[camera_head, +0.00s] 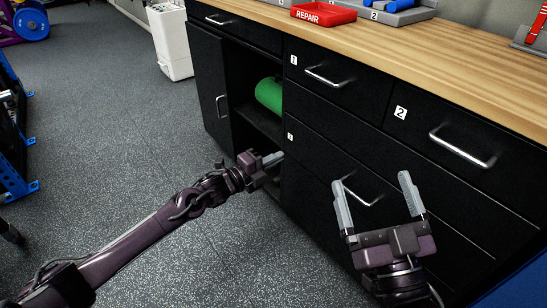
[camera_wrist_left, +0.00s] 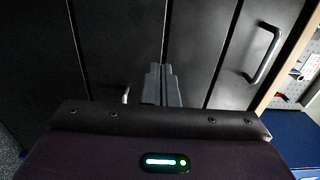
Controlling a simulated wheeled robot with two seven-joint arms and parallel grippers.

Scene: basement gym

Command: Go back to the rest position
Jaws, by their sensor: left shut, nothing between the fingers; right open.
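My left gripper (camera_head: 272,159) reaches in from the left to the cabinet's open compartment, low and in front of its lower part. Its fingers are shut with nothing between them. In the left wrist view the closed fingers (camera_wrist_left: 162,85) point at the black cabinet fronts. My right gripper (camera_head: 377,192) is at the lower right, in front of the drawers. Its two grey fingers are spread wide and empty.
The black cabinet (camera_head: 330,150) has drawers with metal handles and a wooden top (camera_head: 430,50). A green rounded object (camera_head: 268,94) lies on a shelf in the open compartment. A red REPAIR tray (camera_head: 323,14) sits on top. Grey floor (camera_head: 110,130) is clear at left; a blue-black rack (camera_head: 12,150) stands at the edge.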

